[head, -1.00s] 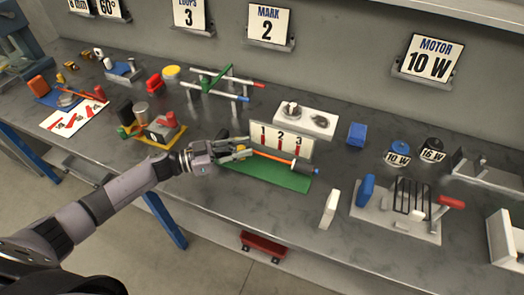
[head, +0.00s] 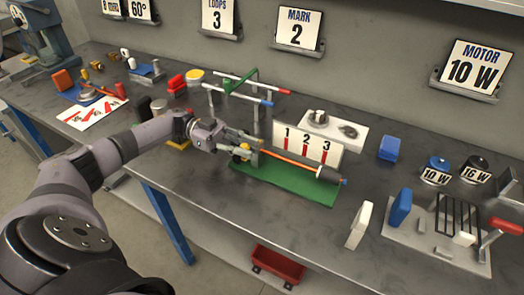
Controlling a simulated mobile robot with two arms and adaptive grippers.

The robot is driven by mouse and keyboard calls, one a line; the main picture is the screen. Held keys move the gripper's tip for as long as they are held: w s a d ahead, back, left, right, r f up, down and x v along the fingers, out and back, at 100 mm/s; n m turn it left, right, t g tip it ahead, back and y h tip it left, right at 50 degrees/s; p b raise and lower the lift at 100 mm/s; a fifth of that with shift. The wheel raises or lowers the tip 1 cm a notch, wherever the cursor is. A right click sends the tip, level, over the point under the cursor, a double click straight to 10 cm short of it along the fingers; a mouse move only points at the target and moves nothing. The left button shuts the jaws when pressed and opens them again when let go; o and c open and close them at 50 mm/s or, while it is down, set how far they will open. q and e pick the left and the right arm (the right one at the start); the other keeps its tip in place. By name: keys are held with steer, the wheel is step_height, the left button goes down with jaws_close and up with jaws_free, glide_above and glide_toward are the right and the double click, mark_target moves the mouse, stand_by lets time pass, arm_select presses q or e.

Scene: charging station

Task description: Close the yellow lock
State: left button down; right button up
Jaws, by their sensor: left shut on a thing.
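The small yellow lock (head: 243,151) sits at the left end of the green-based stand, partly hidden by the fingers. My left gripper (head: 249,146) reaches in from the left and is shut on the yellow lock, with its fingers around it. Whether the lock is open or closed is too small to tell. My right gripper is not in view.
A white block (head: 359,225) and a grey board (head: 438,240) with a red-handled lever are at the right. A red bin (head: 277,264) hangs below the table's front edge.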

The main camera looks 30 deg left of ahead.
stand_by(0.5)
arm_select(q)
steer(key=c, duration=1.4)
jaws_free()
steer(key=shift+c, duration=0.2)
steer(key=shift+a, duration=0.15)
steer(key=a, duration=0.7)
steer(key=shift+s+a, duration=0.15)
steer(key=shift+s, duration=0.15)
